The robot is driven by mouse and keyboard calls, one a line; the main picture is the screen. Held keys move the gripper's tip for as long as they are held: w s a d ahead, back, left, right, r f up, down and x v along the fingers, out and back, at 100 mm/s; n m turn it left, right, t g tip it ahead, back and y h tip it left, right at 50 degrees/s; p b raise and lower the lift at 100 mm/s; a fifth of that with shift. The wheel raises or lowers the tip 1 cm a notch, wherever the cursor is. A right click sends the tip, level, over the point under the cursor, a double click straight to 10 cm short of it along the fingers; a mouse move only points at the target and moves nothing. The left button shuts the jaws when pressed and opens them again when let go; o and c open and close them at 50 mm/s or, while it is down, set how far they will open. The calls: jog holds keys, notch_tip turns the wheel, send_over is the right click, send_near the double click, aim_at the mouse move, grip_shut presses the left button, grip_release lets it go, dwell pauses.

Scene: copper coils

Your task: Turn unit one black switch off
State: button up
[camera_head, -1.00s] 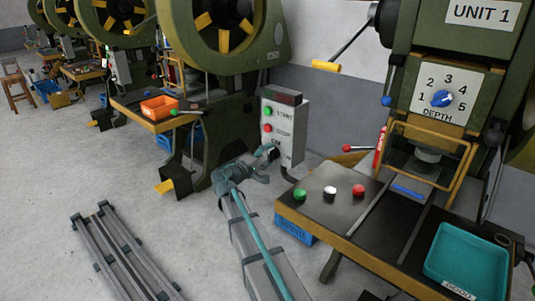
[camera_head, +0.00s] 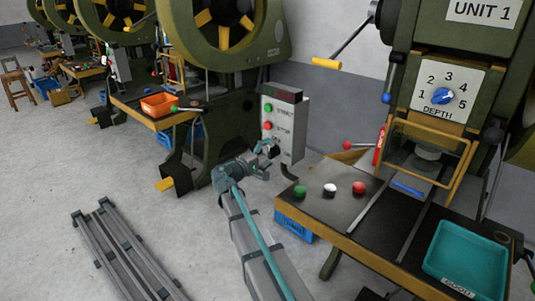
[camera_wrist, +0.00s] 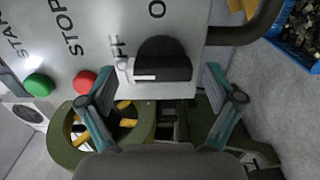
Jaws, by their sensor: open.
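The black switch (camera_wrist: 162,60) is a rotary knob on the grey control box (camera_wrist: 180,20), seen close up in the wrist view. Its white mark shows on the near face. An "O" is printed above it; lettering at its left is partly covered. My gripper (camera_wrist: 160,78) is open, with one finger on each side of the knob; I cannot tell whether they touch it. In the head view, my gripper (camera_head: 268,150) is at the lower part of the control box (camera_head: 298,118), and the switch is hidden there.
Green (camera_wrist: 39,85) and red (camera_wrist: 84,81) buttons sit left of the switch. A dark curved pipe (camera_wrist: 250,30) runs at the right. The Unit 1 press table (camera_head: 330,215) stands right of my arm, holding a teal tray (camera_head: 468,262). Open floor (camera_head: 60,160) lies left.

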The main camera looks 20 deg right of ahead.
jog(key=shift+a, duration=0.1)
jog(key=v, duration=1.2)
jog(key=s+a+f+g+y, duration=0.15)
jog(key=s+f+y, duration=0.3)
jog(key=f, duration=0.75)
jog(key=s+a+f+g+y, duration=0.1)
jog(key=s+f+g+y, duration=0.3)
jog(key=f, duration=0.8)
jog(key=s+a+f+m+g+y, duration=0.2)
jog(key=s+a+f+g+y, duration=0.1)
jog(key=s+f, duration=1.25)
jog(key=s+a+f+m+g+y, duration=0.15)
jog(key=s+f, duration=0.25)
jog(key=s, duration=0.6)
jog(key=s+a+f+g+y, duration=0.2)
jog(key=s+f, duration=0.3)
jog(key=s, duration=0.4)
jog(key=s+a+f+m+g+y, duration=0.15)
jog(key=s+f, duration=0.25)
jog(key=s, duration=0.6)
notch_tip(320, 180, up, 14)
jog(key=p, duration=1.5)
